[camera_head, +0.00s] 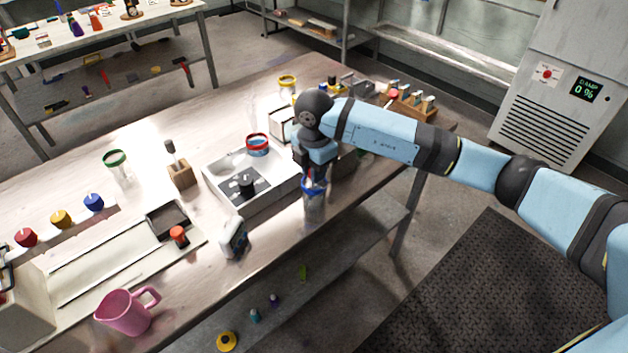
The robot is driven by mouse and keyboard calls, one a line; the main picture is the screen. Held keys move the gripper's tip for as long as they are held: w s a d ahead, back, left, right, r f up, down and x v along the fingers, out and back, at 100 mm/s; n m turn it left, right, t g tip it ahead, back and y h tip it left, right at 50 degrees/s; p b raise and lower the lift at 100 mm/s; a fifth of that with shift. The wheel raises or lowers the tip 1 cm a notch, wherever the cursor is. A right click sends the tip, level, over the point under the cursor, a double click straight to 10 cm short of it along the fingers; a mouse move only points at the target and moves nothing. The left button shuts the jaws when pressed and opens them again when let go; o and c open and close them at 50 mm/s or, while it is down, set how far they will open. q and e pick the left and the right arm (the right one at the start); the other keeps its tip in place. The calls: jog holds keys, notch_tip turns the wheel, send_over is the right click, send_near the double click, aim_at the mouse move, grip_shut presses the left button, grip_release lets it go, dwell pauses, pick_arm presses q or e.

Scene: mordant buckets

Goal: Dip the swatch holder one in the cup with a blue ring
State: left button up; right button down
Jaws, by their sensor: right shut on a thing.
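The cup with a blue ring (315,207) is a clear cup standing near the front edge of the bench, right of the white basin. My right gripper (315,178) is directly above it, pointing down at its mouth. The gripper is shut on what appears to be a swatch holder, mostly hidden by the gripper and the cup's rim. I cannot tell how deep the holder is in the cup. More swatch holders with pale tops stand in a wooden rack (405,105) at the bench's far right, partly behind my right arm. My left gripper is out of view.
A red-ringed cup (257,145) stands at the white basin (225,170). A green-ringed cup (116,165) is left, a yellow-ringed one (288,84) at the back. A small white device (234,238) and a pink jug (127,312) stand near the front edge.

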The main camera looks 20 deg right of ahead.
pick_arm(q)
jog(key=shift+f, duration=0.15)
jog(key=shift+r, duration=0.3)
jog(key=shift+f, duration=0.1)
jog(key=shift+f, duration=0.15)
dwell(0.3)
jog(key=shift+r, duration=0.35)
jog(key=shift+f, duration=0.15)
